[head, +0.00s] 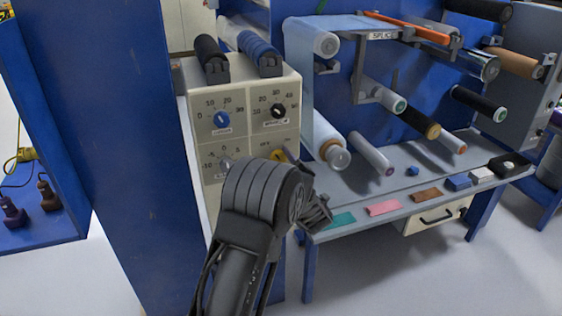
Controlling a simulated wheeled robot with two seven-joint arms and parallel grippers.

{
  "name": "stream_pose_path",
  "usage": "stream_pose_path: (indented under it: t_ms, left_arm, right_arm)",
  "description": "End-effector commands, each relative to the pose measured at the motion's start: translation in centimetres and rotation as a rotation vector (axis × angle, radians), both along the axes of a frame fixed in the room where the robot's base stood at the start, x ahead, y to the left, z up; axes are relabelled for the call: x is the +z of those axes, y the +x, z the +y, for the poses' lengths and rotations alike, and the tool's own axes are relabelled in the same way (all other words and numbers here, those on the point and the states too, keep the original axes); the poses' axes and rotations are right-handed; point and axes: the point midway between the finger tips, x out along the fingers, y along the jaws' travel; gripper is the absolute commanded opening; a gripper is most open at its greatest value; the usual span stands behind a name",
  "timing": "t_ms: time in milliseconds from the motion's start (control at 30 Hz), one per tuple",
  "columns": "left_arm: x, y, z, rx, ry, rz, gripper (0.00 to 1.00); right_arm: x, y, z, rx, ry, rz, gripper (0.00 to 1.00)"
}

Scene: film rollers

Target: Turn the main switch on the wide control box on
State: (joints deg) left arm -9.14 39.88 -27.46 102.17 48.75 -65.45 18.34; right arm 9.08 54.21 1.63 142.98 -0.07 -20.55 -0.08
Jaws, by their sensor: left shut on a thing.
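The wide control box (247,85) is cream-coloured and stands left of centre. Its lower right panel has an "OFF" label and a yellow main switch (279,156). My left wrist covers the lower part of that panel, so I cannot tell how the switch is turned. My left gripper (318,212) is just below and right of the switch, at the box's right edge, partly behind my wrist. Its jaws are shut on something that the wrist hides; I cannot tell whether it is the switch. My right gripper is not in view.
The box also has a blue knob (222,120), a black knob (278,111) and a grey knob (226,163). A blue post (135,150) stands close on the left. On the right, a workbench (350,185) carries film rollers and small coloured pieces.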

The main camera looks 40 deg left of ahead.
Motion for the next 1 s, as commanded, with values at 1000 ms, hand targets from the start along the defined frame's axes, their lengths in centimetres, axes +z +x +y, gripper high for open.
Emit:
stream_pose_path:
  t_ms: [1000]
  left_arm:
    - [0.2, -0.1, 0.0, 0.001, 0.423, 0.61, 0.06]
  right_arm:
    - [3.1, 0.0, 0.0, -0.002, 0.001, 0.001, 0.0]
